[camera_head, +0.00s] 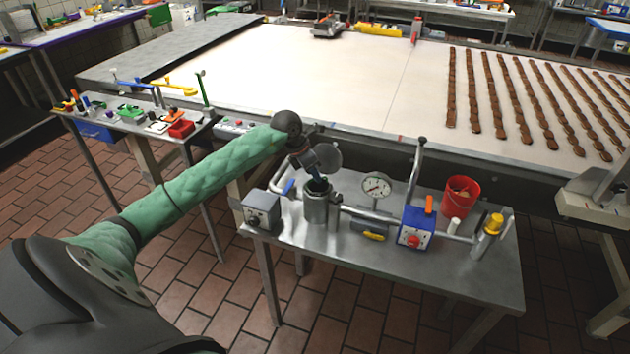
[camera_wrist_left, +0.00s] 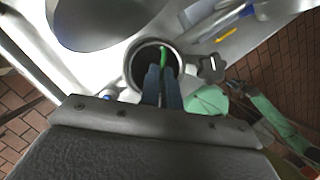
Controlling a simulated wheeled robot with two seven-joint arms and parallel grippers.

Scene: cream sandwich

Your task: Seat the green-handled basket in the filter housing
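The filter housing (camera_head: 316,207) is a grey metal cylinder on the steel bench, with its round lid (camera_head: 327,157) swung open behind it. In the left wrist view its open round mouth (camera_wrist_left: 131,68) is dark inside. My left gripper (camera_head: 316,181) points down into the mouth. Its fingers are close together, and the green handle (camera_wrist_left: 163,55) shows at the fingertips inside the rim. The basket body is hidden in the housing, so I cannot tell how deep or level it sits. My right gripper is not in view.
On the bench stand a grey box (camera_head: 262,209), a gauge (camera_head: 376,187), a blue box with a red button (camera_head: 416,230), a red bucket (camera_head: 460,197) and a yellow-topped fitting (camera_head: 493,223). A wide conveyor (camera_head: 330,85) lies behind. A tool table (camera_head: 130,117) stands at left.

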